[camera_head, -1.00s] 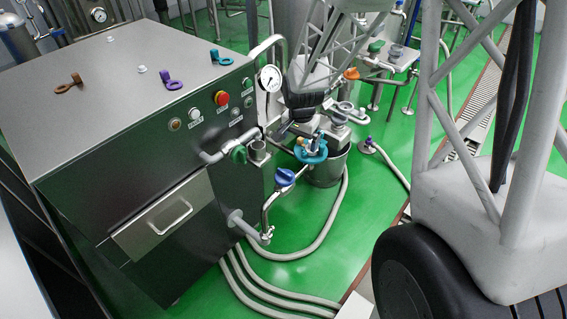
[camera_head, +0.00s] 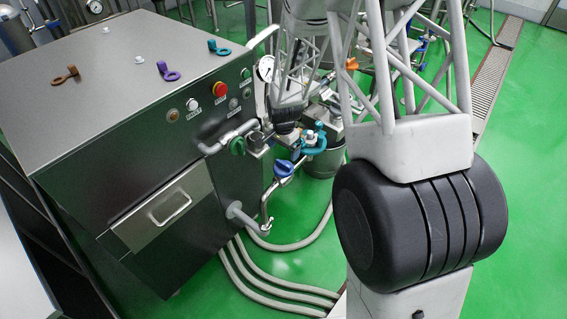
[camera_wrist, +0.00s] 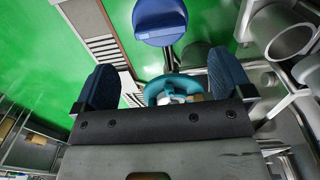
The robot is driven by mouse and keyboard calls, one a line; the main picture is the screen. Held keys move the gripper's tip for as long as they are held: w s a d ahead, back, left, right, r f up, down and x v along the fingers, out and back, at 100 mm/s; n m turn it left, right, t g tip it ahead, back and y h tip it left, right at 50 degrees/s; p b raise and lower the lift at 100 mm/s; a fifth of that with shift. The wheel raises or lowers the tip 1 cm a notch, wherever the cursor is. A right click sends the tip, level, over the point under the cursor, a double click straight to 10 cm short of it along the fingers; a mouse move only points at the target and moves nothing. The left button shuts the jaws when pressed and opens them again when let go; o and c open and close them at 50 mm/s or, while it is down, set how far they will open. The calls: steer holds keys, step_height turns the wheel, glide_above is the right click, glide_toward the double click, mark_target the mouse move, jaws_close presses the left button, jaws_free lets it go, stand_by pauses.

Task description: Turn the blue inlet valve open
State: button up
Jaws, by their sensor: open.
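The blue valve handle (camera_head: 283,168) sits on a bent metal pipe low at the cabinet's right side. In the wrist view the blue handle (camera_wrist: 160,20) shows at the top, beyond my fingertips. My gripper (camera_wrist: 165,62) is open, with its two dark blue fingers apart and nothing clasped. A teal ring-like part (camera_wrist: 172,85) shows between the fingers, near the palm edge; I cannot tell whether it touches them. In the head view the teal part (camera_head: 314,142) is just right of and above the blue handle. My gripper's dark end is above the handle there, its fingers not clear.
The steel cabinet (camera_head: 120,85) fills the left. A green valve handle (camera_head: 238,146) is close left of the blue one. A pressure gauge (camera_head: 265,68) and pipes crowd the area behind. Grey hoses (camera_head: 268,282) run over the green floor below.

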mark_target(284, 163)
steer(key=shift+f, duration=0.15)
steer(key=shift+f, duration=3.7)
steer(key=c, duration=0.9)
